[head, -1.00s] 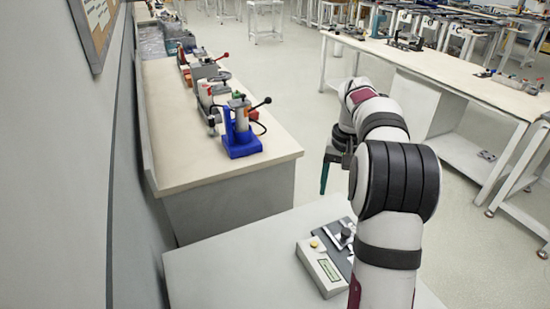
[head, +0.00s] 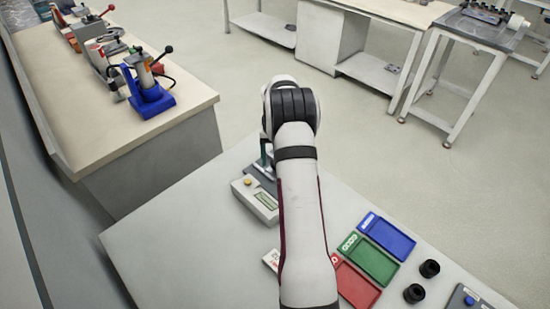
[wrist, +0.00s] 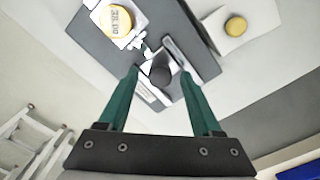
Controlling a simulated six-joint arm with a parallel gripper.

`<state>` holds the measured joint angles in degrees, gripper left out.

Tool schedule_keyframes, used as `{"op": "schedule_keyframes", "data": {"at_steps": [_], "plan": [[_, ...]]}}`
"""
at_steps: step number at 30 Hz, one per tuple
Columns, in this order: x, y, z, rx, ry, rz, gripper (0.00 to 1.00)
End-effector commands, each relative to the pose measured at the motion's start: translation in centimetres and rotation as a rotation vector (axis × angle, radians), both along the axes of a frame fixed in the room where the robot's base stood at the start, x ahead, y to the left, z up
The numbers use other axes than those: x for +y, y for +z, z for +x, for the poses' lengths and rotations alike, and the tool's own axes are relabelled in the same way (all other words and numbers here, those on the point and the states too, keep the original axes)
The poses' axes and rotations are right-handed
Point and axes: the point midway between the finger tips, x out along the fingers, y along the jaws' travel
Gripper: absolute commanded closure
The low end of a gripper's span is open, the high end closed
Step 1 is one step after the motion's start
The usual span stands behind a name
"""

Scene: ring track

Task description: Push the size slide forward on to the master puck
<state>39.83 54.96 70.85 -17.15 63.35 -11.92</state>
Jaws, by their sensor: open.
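In the wrist view a gold disc with printed marks, which looks like the master puck (wrist: 115,20), sits on a pale metal seat on the dark grey plate (wrist: 88,42). A dark round knob (wrist: 161,74), apparently the size slide's, stands on a metal piece lower on the plate. A gap with bright metal parts separates knob and disc. My gripper (wrist: 160,76) is open, its green fingers either side of the knob; I cannot tell if they touch it. In the head view my arm hides the slide and disc; a bit of green finger (head: 264,152) shows.
A grey box (head: 255,200) with a yellow button and display is beside the plate. Blue (head: 387,238), green (head: 376,262) and red (head: 355,286) trays and two black cylinders (head: 429,268) (head: 414,293) lie to the right. The table's left part is bare.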

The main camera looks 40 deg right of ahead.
Motion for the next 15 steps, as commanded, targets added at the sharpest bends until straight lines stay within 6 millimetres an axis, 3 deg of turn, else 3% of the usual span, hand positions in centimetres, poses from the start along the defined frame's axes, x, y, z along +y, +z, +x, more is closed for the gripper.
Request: {"op": "schedule_keyframes", "data": {"at_steps": [6,15], "plan": [[0.00,-0.04,0.00,0.000,0.000,0.000,0.34],[0.00,0.00,0.00,0.000,0.000,0.000,0.88]]}}
